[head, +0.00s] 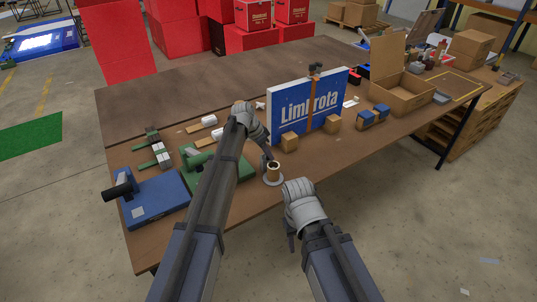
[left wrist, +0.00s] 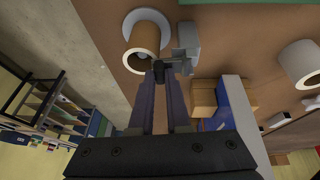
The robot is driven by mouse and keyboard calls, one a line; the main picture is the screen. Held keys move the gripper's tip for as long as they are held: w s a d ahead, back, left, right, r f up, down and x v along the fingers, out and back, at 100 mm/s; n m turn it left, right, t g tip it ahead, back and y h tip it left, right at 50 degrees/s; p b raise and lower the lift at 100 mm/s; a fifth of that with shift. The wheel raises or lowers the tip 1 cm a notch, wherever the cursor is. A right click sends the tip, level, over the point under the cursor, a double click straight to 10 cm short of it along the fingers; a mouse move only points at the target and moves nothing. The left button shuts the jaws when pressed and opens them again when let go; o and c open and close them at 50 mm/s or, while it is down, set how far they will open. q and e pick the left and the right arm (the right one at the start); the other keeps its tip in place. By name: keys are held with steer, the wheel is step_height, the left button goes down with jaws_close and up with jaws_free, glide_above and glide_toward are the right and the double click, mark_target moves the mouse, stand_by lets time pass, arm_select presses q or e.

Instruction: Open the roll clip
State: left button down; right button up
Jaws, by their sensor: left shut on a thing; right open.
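The roll (head: 273,175), a brown cardboard core with a white flange, stands near the table's front edge. In the left wrist view the roll (left wrist: 143,45) is just beyond my fingertips. My left gripper (head: 269,158) reaches down to the roll's top from behind. Its fingers (left wrist: 163,76) are shut on a small dark piece at the roll's rim, which appears to be the roll clip (left wrist: 160,69). A grey part (left wrist: 181,62) sits beside it. The fingers hide part of the clip. My right gripper (head: 291,238) is open and empty, in front of the table edge, apart from the roll.
A blue "Limbrota" lightbox panel (head: 306,103) stands behind the roll, with a brown strap and cardboard blocks (head: 290,142) at its foot. A blue case (head: 157,198) and a green case (head: 208,178) lie at left. An open carton (head: 400,94) stands at right.

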mark_target(264, 156)
arm_select(q)
steer(key=shift+w+a+r+g+h, duration=0.2)
steer(key=shift+w+a+g+h, duration=0.05)
steer(key=shift+w+g+h, duration=0.3)
steer(key=shift+w+a+r+n+g+h+b, duration=0.15)
steer(key=shift+n+g+h+b, duration=0.2)
steer(key=shift+g, duration=0.3)
steer(key=shift+w+a+r+n+g+h+b, duration=0.15)
steer(key=shift+w+a+g+h+b, duration=0.05)
steer(key=shift+g+h+b, duration=0.25)
steer(key=shift+w+a+r+n+g+h+b, duration=0.1)
steer(key=shift+w+a+g+h+b, duration=0.1)
steer(key=shift+g+h+b, duration=0.3)
steer(key=shift+s, duration=0.1)
steer(key=c, duration=0.9)
jaws_free()
steer(key=shift+r, duration=0.1)
steer(key=shift+r, duration=0.1)
